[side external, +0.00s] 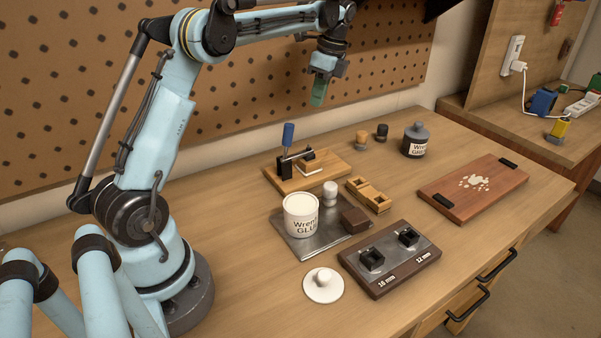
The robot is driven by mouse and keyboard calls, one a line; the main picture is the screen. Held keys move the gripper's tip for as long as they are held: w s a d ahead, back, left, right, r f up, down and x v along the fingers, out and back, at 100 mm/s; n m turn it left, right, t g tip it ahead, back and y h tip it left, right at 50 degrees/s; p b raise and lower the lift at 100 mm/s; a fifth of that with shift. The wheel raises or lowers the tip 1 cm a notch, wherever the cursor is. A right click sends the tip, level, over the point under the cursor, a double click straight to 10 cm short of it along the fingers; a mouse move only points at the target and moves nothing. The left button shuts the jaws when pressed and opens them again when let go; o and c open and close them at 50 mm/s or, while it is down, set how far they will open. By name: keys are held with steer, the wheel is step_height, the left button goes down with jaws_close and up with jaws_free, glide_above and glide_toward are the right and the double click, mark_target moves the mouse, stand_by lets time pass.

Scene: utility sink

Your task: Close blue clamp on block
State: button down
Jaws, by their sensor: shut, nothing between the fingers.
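The clamp has an upright blue handle (288,134) on a black metal body (284,166), fixed at the left of a small wooden board (290,183). Its metal arm (297,155) reaches right toward a small brown block (312,156) with a white layer under it. I cannot tell whether the arm's tip touches the block. My gripper (318,94) has green fingertips pointing down. It is shut and empty, well above the bench, up and right of the blue handle and apart from it.
A glue tub (301,214), white knobbed piece (330,195) and brown block (355,220) stand on a metal plate (310,243) in front. A wooden holder (369,195), dark jar (415,141), slotted base (390,260) and cutting board (474,188) lie around. The pegboard (250,90) rises behind.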

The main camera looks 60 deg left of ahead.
steer(key=s+d+r+n+t, duration=0.3)
steer(key=d, duration=0.4)
steer(key=s+d+f+n+t, duration=0.2)
steer(key=s+d+n, duration=0.1)
steer(key=s+d, duration=0.1)
steer(key=s+d+f+n+t+h, duration=0.1)
steer(key=s+d+f+n+t, duration=0.1)
steer(key=s+d, duration=0.2)
steer(key=s+d+f+n+t, duration=0.2)
steer(key=s+d+n, duration=0.1)
steer(key=d, duration=0.3)
steer(key=shift+s+d+f+n+h, duration=0.1)
steer(key=shift+s+n+h, duration=0.2)
steer(key=shift+s, duration=0.55)
